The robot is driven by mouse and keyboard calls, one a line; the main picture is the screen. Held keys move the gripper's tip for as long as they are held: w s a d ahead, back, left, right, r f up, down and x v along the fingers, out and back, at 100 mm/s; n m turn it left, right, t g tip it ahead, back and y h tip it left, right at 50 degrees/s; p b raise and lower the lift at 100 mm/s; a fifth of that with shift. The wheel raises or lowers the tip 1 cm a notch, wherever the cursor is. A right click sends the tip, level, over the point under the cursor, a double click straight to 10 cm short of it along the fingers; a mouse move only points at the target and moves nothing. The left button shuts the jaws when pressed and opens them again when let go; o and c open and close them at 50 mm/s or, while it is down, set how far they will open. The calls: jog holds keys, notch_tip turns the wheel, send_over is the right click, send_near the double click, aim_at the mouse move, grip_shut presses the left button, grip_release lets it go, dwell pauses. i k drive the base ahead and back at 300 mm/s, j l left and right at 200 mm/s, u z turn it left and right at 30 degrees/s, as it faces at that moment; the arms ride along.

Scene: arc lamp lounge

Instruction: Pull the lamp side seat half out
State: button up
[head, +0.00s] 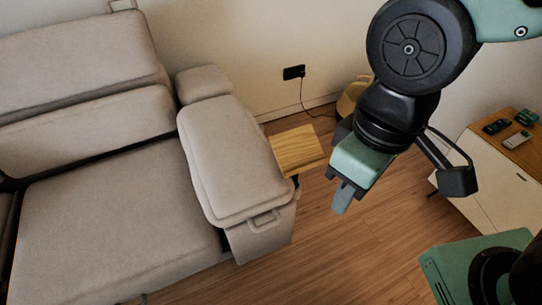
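A grey upholstered sofa fills the left of the head view. Its seat (110,235) nearest my arm lies beside a thick padded armrest (228,155). A small loop (265,221) shows at the front of the armrest. The seat's front edge is partly cut off by the bottom of the picture. My gripper (342,197) hangs over the floor to the right of the armrest, pointing down and apart from the sofa. Its fingers are seen nearly edge-on, so their gap is not visible. No arc lamp can be clearly made out.
A small wooden side surface (297,149) stands beside the armrest near the wall. A yellowish object (352,98), partly hidden by my arm, stands behind. A black wall outlet (293,72) has a cord. A white cabinet (497,180) bears small devices at right. Wooden floor (335,265) is clear in front.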

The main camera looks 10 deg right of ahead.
aim_at(120, 229)
jog(key=u, duration=2)
